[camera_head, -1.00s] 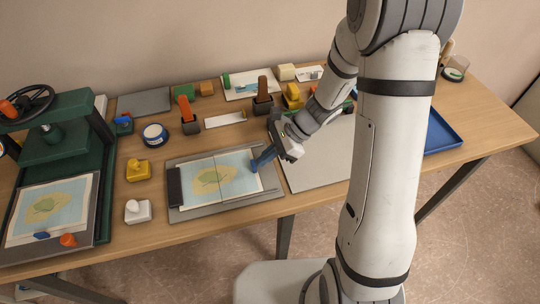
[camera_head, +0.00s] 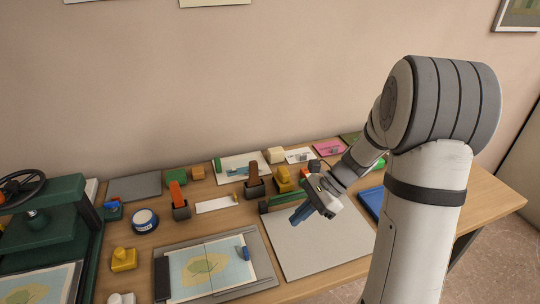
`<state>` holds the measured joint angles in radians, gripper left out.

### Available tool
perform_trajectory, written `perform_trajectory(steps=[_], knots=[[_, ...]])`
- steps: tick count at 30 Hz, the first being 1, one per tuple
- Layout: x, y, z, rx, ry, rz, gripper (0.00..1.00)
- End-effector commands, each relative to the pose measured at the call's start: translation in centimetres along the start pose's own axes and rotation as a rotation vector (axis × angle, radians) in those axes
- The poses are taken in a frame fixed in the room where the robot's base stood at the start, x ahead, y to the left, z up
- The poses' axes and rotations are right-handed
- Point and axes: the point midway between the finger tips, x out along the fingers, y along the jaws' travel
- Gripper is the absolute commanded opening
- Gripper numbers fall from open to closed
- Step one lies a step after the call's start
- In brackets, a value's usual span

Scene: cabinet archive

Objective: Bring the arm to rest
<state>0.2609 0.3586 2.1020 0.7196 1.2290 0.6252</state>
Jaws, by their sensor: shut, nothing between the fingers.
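My gripper (camera_head: 303,215) is at the end of my arm, raised above the grey mat (camera_head: 316,241) on the right half of the table. Its blue fingers are shut, with nothing visible between them. It points down and to the left, apart from the board with the map (camera_head: 211,266). A small blue piece (camera_head: 245,253) stands at the right edge of the map. My forearm hides part of the table's back right.
A green press (camera_head: 42,222) stands at the left. Stamps in holders, including a brown-handled one (camera_head: 254,180), a yellow block (camera_head: 123,259) and a tape roll (camera_head: 144,221) crowd the table. A blue tray (camera_head: 371,201) lies right of the mat.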

Motion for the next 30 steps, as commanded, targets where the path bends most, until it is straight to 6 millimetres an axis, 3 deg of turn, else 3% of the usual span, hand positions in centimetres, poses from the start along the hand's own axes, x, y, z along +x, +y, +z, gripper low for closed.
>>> perform_trajectory(steps=[4, 8, 21, 30], knots=[[-0.2, 0.3, 0.5, -0.033, 0.021, 0.004, 0.0], [-0.9, 2.0, 2.0, -0.166, 0.109, 0.026, 0.0], [-4.7, 11.0, 6.7, -0.923, 0.602, 0.208, 0.0], [-6.6, 14.6, 7.7, -1.281, 0.849, 0.336, 0.0]])
